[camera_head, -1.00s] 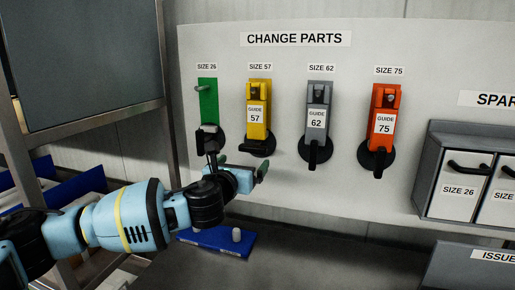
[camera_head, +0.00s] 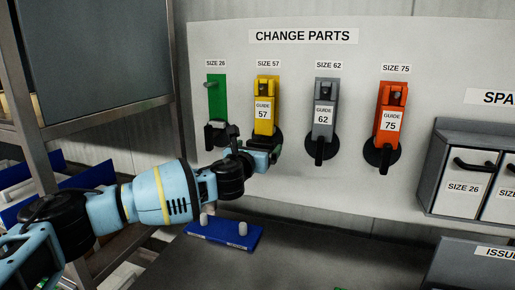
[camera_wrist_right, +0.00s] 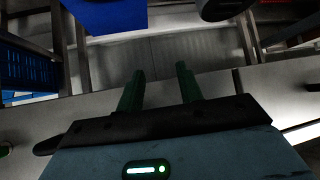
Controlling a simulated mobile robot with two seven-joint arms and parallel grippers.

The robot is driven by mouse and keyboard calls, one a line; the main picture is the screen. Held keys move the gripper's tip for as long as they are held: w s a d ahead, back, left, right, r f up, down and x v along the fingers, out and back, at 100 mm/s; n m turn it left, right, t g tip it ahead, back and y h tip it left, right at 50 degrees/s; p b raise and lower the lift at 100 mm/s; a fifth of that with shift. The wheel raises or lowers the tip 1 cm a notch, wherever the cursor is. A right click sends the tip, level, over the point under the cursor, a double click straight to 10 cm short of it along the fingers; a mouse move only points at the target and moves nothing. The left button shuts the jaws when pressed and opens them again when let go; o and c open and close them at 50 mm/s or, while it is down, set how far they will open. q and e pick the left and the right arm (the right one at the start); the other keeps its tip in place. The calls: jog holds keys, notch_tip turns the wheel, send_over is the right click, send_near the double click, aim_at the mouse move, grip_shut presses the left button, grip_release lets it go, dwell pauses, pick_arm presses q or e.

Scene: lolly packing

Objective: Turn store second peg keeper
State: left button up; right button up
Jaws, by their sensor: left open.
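The yellow guide 57 (camera_head: 263,108) hangs on the second place from the left, under the SIZE 57 label, in the head view. Its black keeper (camera_head: 276,138) is at the guide's lower end, partly hidden by my left gripper. My left gripper (camera_head: 264,157) is open in front of the keeper; I cannot tell whether the fingers touch it. My right gripper (camera_wrist_right: 160,88) shows in the right wrist view, its two green fingers apart with nothing between them.
The green SIZE 26 place (camera_head: 216,98) has a bare peg and a black keeper (camera_head: 218,136). Grey guide 62 (camera_head: 325,112) and orange guide 75 (camera_head: 390,116) hang to the right. A blue base (camera_head: 218,234) with light pegs lies below my left arm. Grey bins (camera_head: 432,172) stand right.

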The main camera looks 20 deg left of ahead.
pick_arm(q)
jog(key=shift+w, duration=0.25)
jog(key=c, duration=1)
